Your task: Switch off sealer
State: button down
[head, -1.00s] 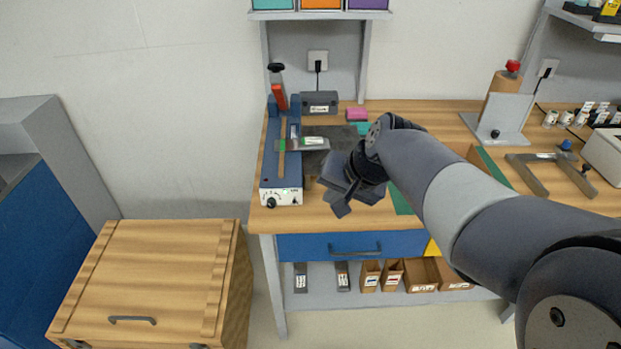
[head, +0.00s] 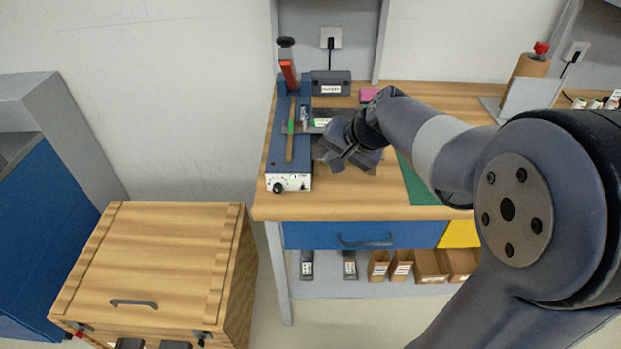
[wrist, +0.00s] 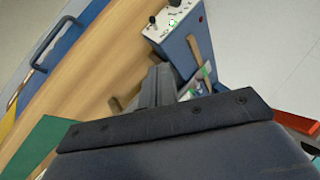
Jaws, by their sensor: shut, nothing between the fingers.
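The sealer (head: 278,140) is a long blue unit lying front to back at the left end of the wooden bench. Its white front panel (head: 289,183) carries a black knob (head: 278,188). In the wrist view the panel (wrist: 180,33) shows at the top, with a lit green light (wrist: 172,22), a knob (wrist: 152,20) and a small dark part at the upper edge. My gripper (head: 333,160) is shut and empty, just right of the sealer's body and behind its front panel. In the wrist view the closed fingers (wrist: 155,88) point toward the sealer, apart from the panel.
A red-and-black upright handle (head: 288,72) rises at the sealer's rear. A grey box (head: 332,78) and a wall socket (head: 330,38) are behind. A green mat (head: 418,185) lies right of my gripper. A wooden chest (head: 150,260) stands front left. Floor before the bench is partly free.

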aim_at(304, 185)
jog(key=x, duration=0.2)
jog(key=s+x, duration=0.1)
jog(key=x, duration=0.5)
jog(key=shift+s+a+f, duration=0.3)
jog(key=shift+a+f, duration=0.15)
jog(key=shift+a, duration=0.05)
jog(key=shift+s+a+f, duration=0.15)
jog(key=shift+a+f, duration=0.25)
jog(key=shift+f, duration=0.1)
jog(key=shift+f+b, duration=0.25)
jog(key=shift+b, duration=0.35)
